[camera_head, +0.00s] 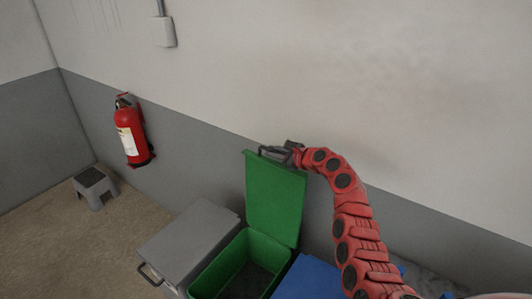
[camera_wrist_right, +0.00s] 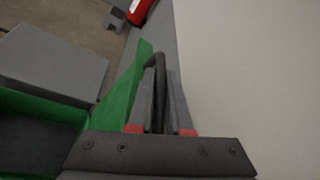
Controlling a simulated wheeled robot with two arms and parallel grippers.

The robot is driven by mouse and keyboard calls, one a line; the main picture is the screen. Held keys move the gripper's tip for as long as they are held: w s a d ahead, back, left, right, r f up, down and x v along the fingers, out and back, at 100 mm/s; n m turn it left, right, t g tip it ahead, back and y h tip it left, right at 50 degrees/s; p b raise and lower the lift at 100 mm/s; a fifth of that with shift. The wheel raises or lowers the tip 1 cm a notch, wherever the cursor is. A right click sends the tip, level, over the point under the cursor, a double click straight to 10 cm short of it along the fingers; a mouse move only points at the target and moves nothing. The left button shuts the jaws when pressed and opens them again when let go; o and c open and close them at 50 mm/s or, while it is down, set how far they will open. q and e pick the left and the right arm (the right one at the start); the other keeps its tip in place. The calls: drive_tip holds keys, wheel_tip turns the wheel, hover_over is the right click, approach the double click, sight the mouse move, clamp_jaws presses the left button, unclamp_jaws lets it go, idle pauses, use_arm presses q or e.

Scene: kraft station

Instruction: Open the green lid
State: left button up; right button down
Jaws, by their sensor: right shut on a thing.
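The green lid (camera_head: 275,199) stands upright at the back of the green bin (camera_head: 217,270), whose inside is open to view. A dark handle sits at the lid's top edge. My right gripper (camera_head: 286,151) is at that top edge, shut on the handle. In the right wrist view the fingers (camera_wrist_right: 161,103) close around the dark handle (camera_wrist_right: 157,66), with the green lid (camera_wrist_right: 127,88) beside them on the left. My left gripper is not in view.
A grey lidded bin (camera_head: 188,243) stands left of the green one, lid closed. A blue lid (camera_head: 311,279) is to the right, partly behind my right arm. The wall is close behind. A fire extinguisher (camera_head: 130,132) hangs there; a grey stool (camera_head: 95,187) stands on open floor.

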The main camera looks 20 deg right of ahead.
drive_tip(key=shift+a+f, duration=0.15)
drive_tip(key=shift+a, duration=0.05)
drive_tip(key=c, duration=1.3)
unclamp_jaws()
drive_tip(key=o, duration=0.5)
drive_tip(key=shift+w+f, duration=0.1)
drive_tip(key=shift+w, duration=0.1)
drive_tip(key=shift+c, duration=0.2)
drive_tip(key=shift+s, duration=0.1)
drive_tip(key=shift+s+d, duration=0.1)
drive_tip(key=shift+s, duration=0.05)
drive_tip(key=b+v, duration=0.4)
drive_tip(key=v, duration=1.3)
drive_tip(key=shift+r, duration=0.25)
